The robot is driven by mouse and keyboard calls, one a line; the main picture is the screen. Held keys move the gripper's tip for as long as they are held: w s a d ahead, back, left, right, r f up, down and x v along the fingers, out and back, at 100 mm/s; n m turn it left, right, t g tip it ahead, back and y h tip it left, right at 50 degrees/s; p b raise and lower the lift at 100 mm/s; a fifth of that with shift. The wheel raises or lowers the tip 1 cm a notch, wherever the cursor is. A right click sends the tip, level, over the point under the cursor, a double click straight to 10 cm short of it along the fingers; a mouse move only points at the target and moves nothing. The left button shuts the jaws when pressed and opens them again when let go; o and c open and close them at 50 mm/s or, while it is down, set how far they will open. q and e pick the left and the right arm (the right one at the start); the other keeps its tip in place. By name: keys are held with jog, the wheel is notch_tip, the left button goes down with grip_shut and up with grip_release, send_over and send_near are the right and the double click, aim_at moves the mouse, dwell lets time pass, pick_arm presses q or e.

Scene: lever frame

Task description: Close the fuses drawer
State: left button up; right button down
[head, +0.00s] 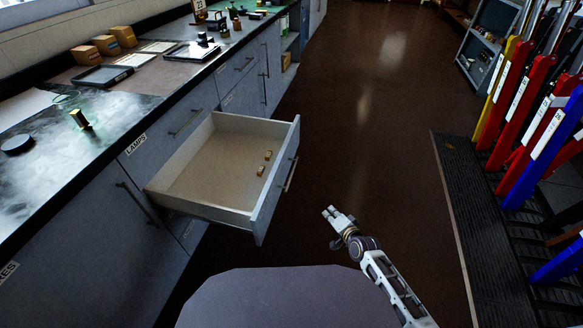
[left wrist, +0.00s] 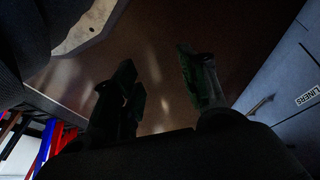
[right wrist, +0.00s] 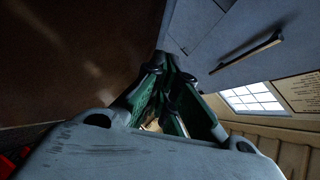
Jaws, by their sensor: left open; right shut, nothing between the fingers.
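A grey-fronted drawer (head: 270,190) stands pulled far out from the counter in the head view, with a bar handle (head: 290,174) on its front. Small brass-coloured pieces (head: 265,163), perhaps fuses, lie on its pale floor. No label on this drawer is readable. My right gripper (head: 334,214) is shut and empty, to the right of the drawer front and apart from it. Its fingers also show close together in the right wrist view (right wrist: 166,62). My left gripper (left wrist: 155,72) is open and empty in the left wrist view; the head view does not show it.
A drawer labelled LAMPS (head: 136,144) is shut beside the open one. The counter top (head: 75,140) carries boxes, trays and a glass. Coloured levers (head: 510,95) stand at the right behind a black grated strip (head: 465,190). The brown floor (head: 370,130) between is clear.

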aim_at(285, 153)
pick_arm(q)
jog(key=w+d+r+t+h+b, duration=0.1)
jog(key=w+d+r+b, duration=0.2)
jog(key=r+b, duration=0.3)
jog(key=shift+r+b, duration=0.15)
jog(key=shift+b, duration=2.3)
pick_arm(e)
jog(key=w+a+r+m+t+y, duration=0.1)
jog(key=w+a+r+y, duration=0.1)
jog(key=r, duration=0.5)
jog(key=w+a+r+m+t+y, duration=0.2)
jog(key=a+r, duration=0.2)
jog(key=r, duration=0.3)
jog(key=shift+w+r+t, duration=0.3)
pick_arm(q)
jog(key=shift+w+d, duration=0.1)
pick_arm(e)
jog(key=shift+w+a, duration=0.1)
